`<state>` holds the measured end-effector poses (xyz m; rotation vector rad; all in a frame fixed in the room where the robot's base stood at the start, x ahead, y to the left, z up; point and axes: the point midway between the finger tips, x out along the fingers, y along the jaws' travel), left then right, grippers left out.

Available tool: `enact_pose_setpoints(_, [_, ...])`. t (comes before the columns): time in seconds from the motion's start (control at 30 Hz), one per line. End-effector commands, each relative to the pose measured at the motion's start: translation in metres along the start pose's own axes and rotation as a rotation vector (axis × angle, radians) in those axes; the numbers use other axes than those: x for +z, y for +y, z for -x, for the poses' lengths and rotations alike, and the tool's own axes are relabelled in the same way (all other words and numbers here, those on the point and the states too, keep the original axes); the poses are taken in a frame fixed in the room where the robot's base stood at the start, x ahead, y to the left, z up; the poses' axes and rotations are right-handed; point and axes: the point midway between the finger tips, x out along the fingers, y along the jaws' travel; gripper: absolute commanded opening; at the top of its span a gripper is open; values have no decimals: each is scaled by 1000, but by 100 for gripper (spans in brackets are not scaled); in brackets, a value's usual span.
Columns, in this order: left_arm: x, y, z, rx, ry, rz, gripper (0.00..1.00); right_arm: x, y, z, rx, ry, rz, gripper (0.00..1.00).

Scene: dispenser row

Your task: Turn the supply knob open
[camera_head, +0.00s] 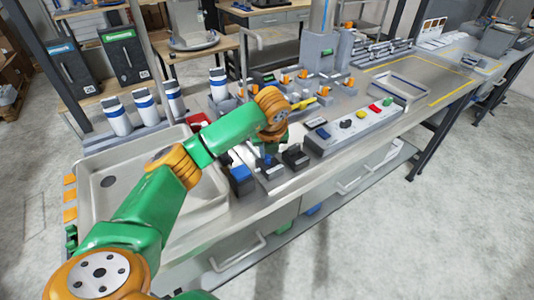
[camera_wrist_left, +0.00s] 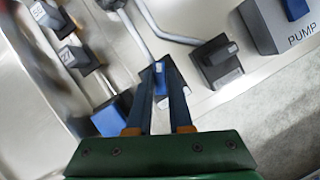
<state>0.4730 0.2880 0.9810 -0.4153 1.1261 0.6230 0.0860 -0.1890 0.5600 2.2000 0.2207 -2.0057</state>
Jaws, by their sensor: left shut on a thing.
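In the left wrist view a blue knob (camera_wrist_left: 160,82) with a small pale label on top sits between my fingertips. It appears to be the supply knob; its label is too small to read. My left gripper (camera_wrist_left: 160,88) is shut on this knob, one dark finger on each side. In the head view my left gripper (camera_head: 268,158) is low over the front of the bench, and the arm partly hides it. How far the knob is turned I cannot tell. My right gripper is in neither view.
A dark labelled block (camera_wrist_left: 215,60) and the grey PUMP box (camera_wrist_left: 283,25) stand to the right in the wrist view. A bent metal tube (camera_wrist_left: 178,38) runs close beyond the fingertips. A blue block (camera_wrist_left: 112,116) lies left. The sink basin (camera_head: 95,165) is left on the bench.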

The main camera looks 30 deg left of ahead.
Motion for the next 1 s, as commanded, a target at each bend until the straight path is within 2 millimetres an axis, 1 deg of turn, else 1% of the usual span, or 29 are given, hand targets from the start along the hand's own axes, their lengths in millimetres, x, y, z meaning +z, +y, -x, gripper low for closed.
enact_pose_setpoints(0.2, [1,-2,0,68,-3,172,0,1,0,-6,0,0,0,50])
enact_pose_setpoints(0.5, [2,-3,0,141,-3,350,0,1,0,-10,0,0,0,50])
enact_pose_setpoints(0.73, [2,-3,0,172,-2,423,0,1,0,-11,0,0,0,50])
enact_pose_setpoints(1.0, [2,-3,1,184,-2,452,0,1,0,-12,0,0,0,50])
